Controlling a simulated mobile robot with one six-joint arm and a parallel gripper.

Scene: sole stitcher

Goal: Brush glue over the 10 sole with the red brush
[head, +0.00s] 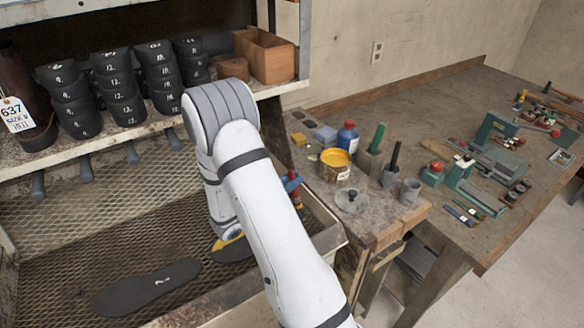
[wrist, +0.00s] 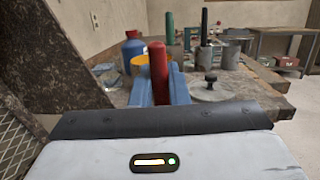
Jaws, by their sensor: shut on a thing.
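My gripper (head: 291,184) has blue fingers, partly hidden behind my white arm in the head view. It is shut on the red brush (wrist: 158,73), whose handle stands upright between the fingers in the wrist view. The brush's bristles are hard to make out. One dark sole (head: 147,288) lies on the mesh with a small white mark I cannot read. A second dark sole (head: 232,252) lies right of it, partly hidden by my arm, with a yellow patch at its far end. An open can of yellow glue (head: 335,163) stands on the side bench.
A lid with a knob (head: 351,199), a blue bottle (head: 348,137) and pots with green and black handles stand by the can. Stacked black numbered forms (head: 120,90) and a wooden box (head: 264,55) fill the shelf above. The tray's raised wall (head: 325,228) borders the mesh.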

